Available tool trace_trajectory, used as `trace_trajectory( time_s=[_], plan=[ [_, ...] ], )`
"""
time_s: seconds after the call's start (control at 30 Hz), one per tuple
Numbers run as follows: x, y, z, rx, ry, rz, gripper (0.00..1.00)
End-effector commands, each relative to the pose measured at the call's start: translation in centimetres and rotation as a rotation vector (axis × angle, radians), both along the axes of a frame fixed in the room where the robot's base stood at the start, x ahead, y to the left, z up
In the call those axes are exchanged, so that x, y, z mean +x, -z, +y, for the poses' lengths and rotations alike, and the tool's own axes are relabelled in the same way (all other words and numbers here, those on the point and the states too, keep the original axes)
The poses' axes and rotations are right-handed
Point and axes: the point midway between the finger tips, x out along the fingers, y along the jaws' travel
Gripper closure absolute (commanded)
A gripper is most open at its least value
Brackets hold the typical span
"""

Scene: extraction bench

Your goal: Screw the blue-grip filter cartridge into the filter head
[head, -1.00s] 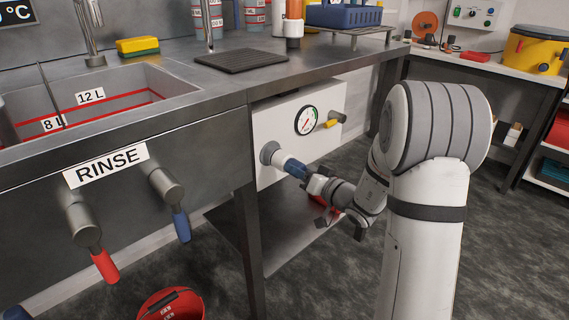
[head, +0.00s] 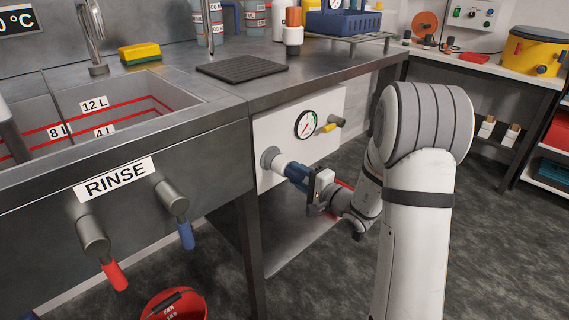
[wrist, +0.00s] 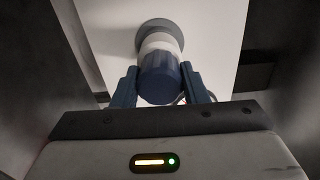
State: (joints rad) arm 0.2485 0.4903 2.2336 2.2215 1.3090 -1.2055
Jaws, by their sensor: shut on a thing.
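The filter cartridge has a white body and a blue grip (head: 297,172). It also shows in the wrist view (wrist: 159,78), between the two fingers. It lies horizontally, its white end at the round grey filter head (head: 269,160) on the white panel under the bench. The filter head also shows in the wrist view (wrist: 160,30). My gripper (head: 303,178) is shut on the blue grip, with one finger on each side in the wrist view (wrist: 160,88). How deep the cartridge sits in the head cannot be told, as the joint is partly hidden.
A pressure gauge (head: 306,124) and a yellow-handled valve (head: 331,126) are on the same panel (head: 275,125). The steel bench leg (head: 249,245) stands left of it. A red bucket (head: 174,303) is on the floor, and a lower shelf (head: 290,245) lies beneath.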

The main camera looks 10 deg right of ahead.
Motion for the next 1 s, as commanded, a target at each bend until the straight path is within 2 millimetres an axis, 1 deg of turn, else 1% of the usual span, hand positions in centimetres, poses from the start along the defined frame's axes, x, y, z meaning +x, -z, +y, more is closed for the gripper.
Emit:
trace_trajectory(
  time_s=[0.03,0.07,0.3,0.33,0.57,0.67,0.83,0.9,1.0],
  plan=[
    [0.0,-0.3,0.0,0.055,0.000,0.042,0.88],
    [0.0,-0.1,0.0,0.072,0.000,0.055,0.59],
    [0.0,0.1,0.0,0.062,0.000,0.046,0.40],
    [0.0,0.0,0.0,0.061,0.000,0.045,0.38],
    [0.0,0.2,0.0,0.056,0.000,0.041,0.38],
    [0.0,0.5,0.0,0.017,0.000,0.010,0.38],
    [0.0,0.8,0.0,-0.133,0.000,-0.100,0.38],
    [0.0,0.1,0.0,-0.207,0.000,-0.149,0.38],
    [0.0,0.0,0.0,-0.314,0.000,-0.227,0.38]
  ],
)
